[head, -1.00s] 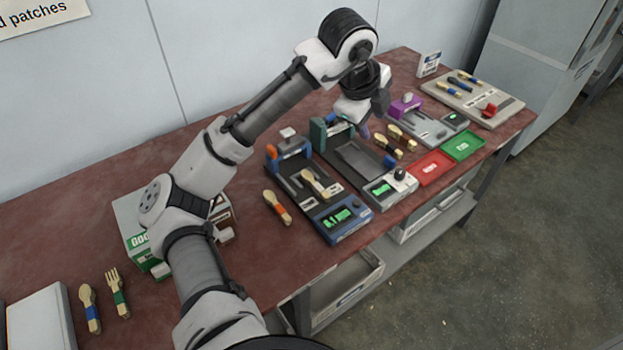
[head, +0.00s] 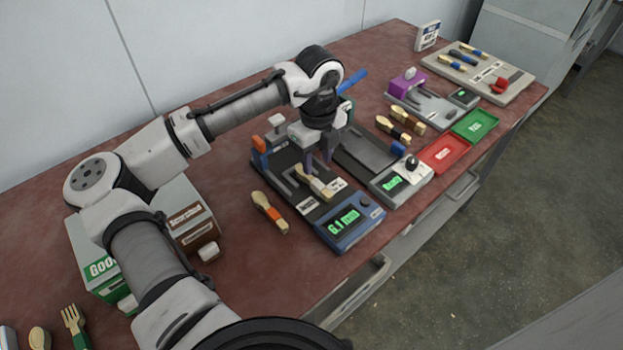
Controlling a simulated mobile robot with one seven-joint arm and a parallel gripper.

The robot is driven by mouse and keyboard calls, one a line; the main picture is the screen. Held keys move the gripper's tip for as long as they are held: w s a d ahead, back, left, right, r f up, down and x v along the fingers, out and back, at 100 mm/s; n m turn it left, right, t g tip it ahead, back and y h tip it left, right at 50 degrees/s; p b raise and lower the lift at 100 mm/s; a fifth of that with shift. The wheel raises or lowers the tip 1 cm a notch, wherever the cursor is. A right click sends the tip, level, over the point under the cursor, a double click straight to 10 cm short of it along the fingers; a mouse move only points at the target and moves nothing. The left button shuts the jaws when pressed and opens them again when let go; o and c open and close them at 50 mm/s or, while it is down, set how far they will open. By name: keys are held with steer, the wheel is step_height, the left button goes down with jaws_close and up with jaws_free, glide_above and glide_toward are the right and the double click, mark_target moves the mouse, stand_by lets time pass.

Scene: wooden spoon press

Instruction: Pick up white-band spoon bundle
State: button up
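The white-band spoon bundle (head: 316,186), pale wood with a light band, lies on the dark bed of the blue press (head: 349,227) in the head view. My gripper (head: 318,167) points down just above and behind this bundle. Its two dark fingers show a gap between them, so it looks open. Whether the fingertips touch the bundle is too small to tell. The bundle still rests on the press bed.
An orange-band spoon (head: 269,211) lies left of the press. A grey press (head: 401,180) stands close on the right, with dark-banded spoons (head: 393,129) beyond it. Red (head: 444,153) and green (head: 475,125) trays lie farther right. A box marked GOOD (head: 103,271) stands at left.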

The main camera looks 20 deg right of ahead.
mark_target(314, 181)
steer(key=f, duration=0.1)
steer(key=f+p, duration=0.1)
steer(key=f, duration=0.3)
steer(key=shift+s+a+f+p, duration=0.15)
steer(key=shift+a+p, duration=0.15)
steer(key=shift+a, duration=0.1)
steer(key=shift+f, duration=0.55)
jaws_close()
